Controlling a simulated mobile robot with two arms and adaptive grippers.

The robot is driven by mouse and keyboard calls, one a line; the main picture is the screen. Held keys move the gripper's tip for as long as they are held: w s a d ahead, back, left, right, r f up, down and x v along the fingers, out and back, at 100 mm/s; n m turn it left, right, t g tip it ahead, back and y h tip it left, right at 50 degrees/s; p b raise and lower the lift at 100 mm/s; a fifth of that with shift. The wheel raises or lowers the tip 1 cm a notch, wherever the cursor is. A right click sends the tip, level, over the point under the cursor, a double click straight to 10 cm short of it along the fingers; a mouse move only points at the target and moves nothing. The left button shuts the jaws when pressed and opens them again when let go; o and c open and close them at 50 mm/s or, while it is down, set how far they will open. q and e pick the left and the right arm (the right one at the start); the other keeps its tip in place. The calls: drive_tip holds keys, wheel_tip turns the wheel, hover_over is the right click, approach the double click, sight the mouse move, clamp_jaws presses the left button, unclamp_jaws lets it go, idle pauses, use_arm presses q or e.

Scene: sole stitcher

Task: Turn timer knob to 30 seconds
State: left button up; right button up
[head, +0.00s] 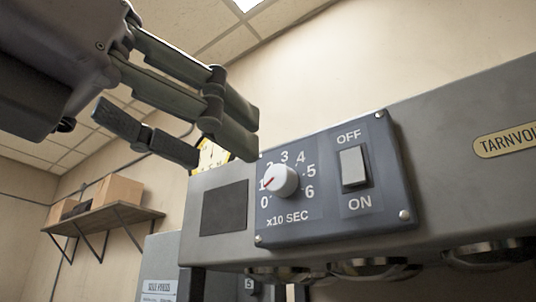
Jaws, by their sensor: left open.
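The timer knob (281,180) is a white round dial with a red pointer line on a dark blue-grey control panel (333,222). Its printed scale runs from 0 to 6, marked "x10 SEC". The red line points left and slightly down, close to the 1 mark. My left gripper (228,137) is up and to the left of the knob, in front of the machine's upper left corner. Its fingers are open and apart from the knob, with nothing between them. My right gripper does not show.
A white rocker switch (353,166) marked OFF and ON sits right of the knob. The panel is on a grey machine housing (445,140) with a nameplate (508,141). A wall shelf (104,218) holds boxes at the left. Open air lies in front of the panel.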

sight(275, 178)
use_arm(q)
drive_tip(key=p+x, duration=0.3)
drive_tip(key=x, duration=0.4)
drive_tip(key=shift+w+d+r, duration=0.1)
drive_tip(key=shift+w+d, duration=0.15)
drive_tip(key=shift+w, duration=0.05)
drive_tip(key=shift+w+d, duration=0.4)
drive_tip(key=shift+w, duration=0.1)
drive_tip(key=shift+s, duration=0.1)
drive_tip(key=shift+c, duration=0.3)
clamp_jaws()
